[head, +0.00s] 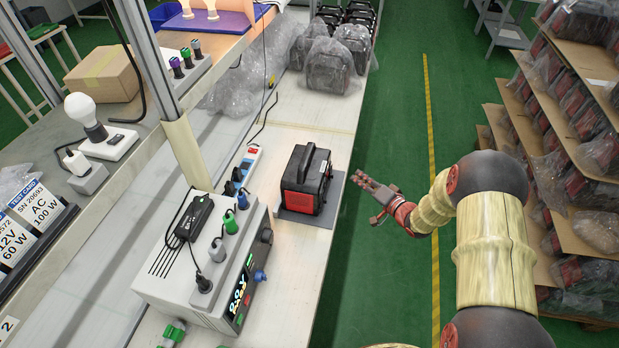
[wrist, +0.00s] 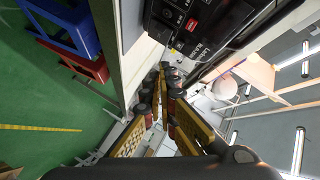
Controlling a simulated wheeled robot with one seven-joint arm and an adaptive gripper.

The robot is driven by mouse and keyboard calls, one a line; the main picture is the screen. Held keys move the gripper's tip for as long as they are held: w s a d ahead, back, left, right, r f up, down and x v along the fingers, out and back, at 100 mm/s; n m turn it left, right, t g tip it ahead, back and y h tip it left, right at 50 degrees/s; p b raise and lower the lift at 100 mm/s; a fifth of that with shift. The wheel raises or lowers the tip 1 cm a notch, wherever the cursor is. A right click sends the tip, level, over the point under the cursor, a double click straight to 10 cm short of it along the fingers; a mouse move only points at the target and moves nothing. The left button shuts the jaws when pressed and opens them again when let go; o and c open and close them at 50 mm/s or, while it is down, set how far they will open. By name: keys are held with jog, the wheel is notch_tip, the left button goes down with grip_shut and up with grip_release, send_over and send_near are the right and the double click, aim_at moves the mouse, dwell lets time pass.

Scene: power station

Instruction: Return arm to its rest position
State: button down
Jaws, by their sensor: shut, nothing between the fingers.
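My gripper (head: 373,189) is at the end of my arm in the head view, over the green aisle just right of the bench edge. It points toward a black and red power station (head: 306,180) on the bench and is apart from it. In the wrist view the fingers (wrist: 165,75) are close together and hold nothing. The black face of the power station (wrist: 200,30) shows at the top of the wrist view, with its buttons and labels.
The white bench (head: 310,262) carries a grey test unit (head: 185,270), a power strip (head: 243,166) and plastic-wrapped units (head: 328,64). Shelves of wrapped units (head: 570,90) stand right of my arm. The green floor (head: 390,285) with a yellow line (head: 431,150) is free between them.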

dwell(0.5)
jog(key=s+d+f+n+g+h, duration=0.2)
jog(key=s+d+f+g+h, duration=0.35)
jog(key=d+f, duration=0.4)
jog(key=s+d+r+n+g+h, duration=0.1)
jog(key=s+d+r+g+h, duration=0.25)
jog(key=s, duration=0.55)
jog(key=s+a+r+n, duration=0.1)
jog(key=s+a+r, duration=0.4)
jog(key=s+r, duration=0.3)
jog(key=s+a+r+n+y, duration=0.1)
jog(key=s+a+r, duration=0.5)
jog(key=r, duration=0.9)
jog(key=s+a+r+n+t, duration=0.1)
jog(key=s+a+r, duration=0.4)
jog(key=s+r, duration=0.6)
jog(key=shift+s+a+r+y, duration=0.15)
jog(key=shift+y, duration=0.25)
